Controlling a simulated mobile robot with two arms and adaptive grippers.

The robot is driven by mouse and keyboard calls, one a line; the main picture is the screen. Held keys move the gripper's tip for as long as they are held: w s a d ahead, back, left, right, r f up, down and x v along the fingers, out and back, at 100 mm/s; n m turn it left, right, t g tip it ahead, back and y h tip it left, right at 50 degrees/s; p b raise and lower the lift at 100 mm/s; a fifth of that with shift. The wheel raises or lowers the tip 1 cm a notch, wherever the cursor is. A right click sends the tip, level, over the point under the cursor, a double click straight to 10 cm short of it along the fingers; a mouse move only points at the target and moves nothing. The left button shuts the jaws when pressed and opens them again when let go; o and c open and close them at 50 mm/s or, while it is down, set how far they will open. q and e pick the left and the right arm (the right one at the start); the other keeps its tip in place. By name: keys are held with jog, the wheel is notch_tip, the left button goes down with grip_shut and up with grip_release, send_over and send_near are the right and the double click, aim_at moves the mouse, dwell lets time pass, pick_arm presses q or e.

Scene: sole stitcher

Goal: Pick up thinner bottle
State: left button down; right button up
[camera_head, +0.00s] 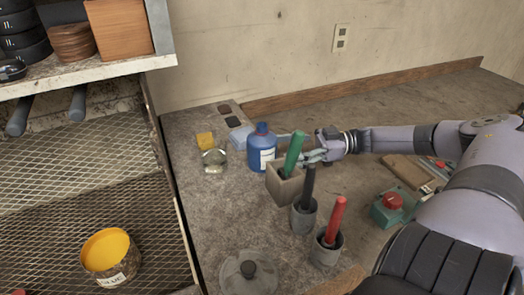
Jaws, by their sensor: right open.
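A blue bottle (261,149) with a white label stands upright on the grey worktop, left of centre; I take it to be the thinner bottle, but its label is too small to read. My right gripper (306,158) is just to the right of the bottle, reaching in from the right. It is open, and nothing shows held in it. A green-handled tool (294,150) stands in front of the gripper and hides part of it. I cannot tell whether a fingertip touches the bottle. My left gripper is not in view.
Holders with a black-handled tool (308,184) and a red-handled tool (335,221) stand nearby. A glass jar (215,160) and yellow block (205,141) are left of the bottle. A red button box (393,207) sits right. A lidded pot (248,272) is at the front.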

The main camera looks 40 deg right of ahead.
aim_at(270, 151)
jog(key=b+x, duration=0.1)
jog(key=x, duration=0.4)
jog(key=shift+b, duration=0.35)
jog(key=shift+s, duration=0.1)
jog(key=shift+c, duration=0.3)
jog(key=c, duration=0.8)
